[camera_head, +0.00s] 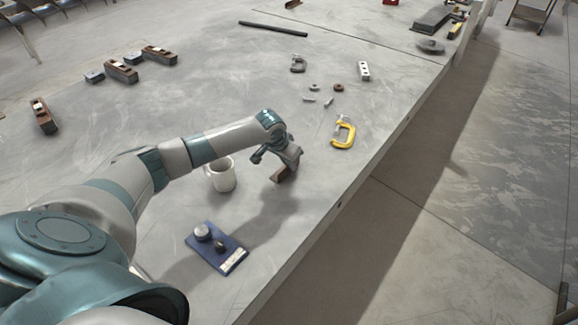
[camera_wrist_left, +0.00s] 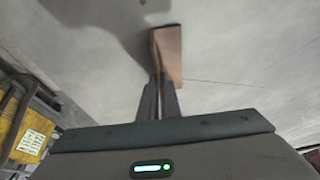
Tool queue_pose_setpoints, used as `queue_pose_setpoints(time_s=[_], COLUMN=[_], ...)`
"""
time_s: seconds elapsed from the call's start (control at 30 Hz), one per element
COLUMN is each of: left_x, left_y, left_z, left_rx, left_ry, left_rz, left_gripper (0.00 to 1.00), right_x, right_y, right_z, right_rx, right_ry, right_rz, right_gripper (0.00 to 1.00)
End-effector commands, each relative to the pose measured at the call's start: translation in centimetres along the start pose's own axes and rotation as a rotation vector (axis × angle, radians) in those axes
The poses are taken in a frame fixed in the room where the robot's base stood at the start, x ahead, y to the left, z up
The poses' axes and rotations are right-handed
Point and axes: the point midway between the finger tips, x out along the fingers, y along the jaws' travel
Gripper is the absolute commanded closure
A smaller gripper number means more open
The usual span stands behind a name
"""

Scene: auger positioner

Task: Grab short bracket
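The short bracket (camera_head: 279,177) is a small brown angled metal piece at the lower tip of my left gripper (camera_head: 287,163), over the table near its right edge. In the left wrist view the bracket (camera_wrist_left: 168,52) stands out beyond the fingers, one thin flange edge-on and one copper-brown face to the right. My left gripper (camera_wrist_left: 160,98) has its two dark fingers close together with the thin flange between them, so it looks shut on it. I cannot tell whether the bracket touches the table. My right gripper is in neither view.
A white mug (camera_head: 221,178) stands left of the gripper. A yellow clamp (camera_head: 343,133) lies to the right near the table edge. A blue board (camera_head: 208,256) with small parts lies in front. Small hardware lies behind, and wooden planes (camera_head: 121,71) farther left.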

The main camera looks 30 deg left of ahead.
Motion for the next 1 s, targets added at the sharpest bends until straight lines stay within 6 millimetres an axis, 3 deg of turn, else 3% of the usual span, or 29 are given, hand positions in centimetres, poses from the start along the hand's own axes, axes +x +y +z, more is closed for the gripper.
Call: queue_pose_setpoints(time_s=[0.17, 0.37, 0.77, 1.0], left_x=[-1.1, -4.0, -8.4, -10.2], left_y=[-0.1, 0.0, 7.8, 10.8], left_z=[-0.7, -1.9, -3.0, -3.4], left_rx=[0.001, 0.0, 0.003, 0.001], left_ry=[0.006, 0.007, 0.007, 0.004], left_rz=[0.0, 0.001, 0.003, 0.002], left_gripper=[1.0, 1.0, 1.0, 1.0], right_x=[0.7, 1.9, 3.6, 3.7], right_y=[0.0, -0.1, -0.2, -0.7], right_z=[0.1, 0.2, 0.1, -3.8], right_rx=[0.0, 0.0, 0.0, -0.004], right_ry=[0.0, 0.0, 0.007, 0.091], right_rz=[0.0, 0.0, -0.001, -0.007], right_gripper=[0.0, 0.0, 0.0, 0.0])
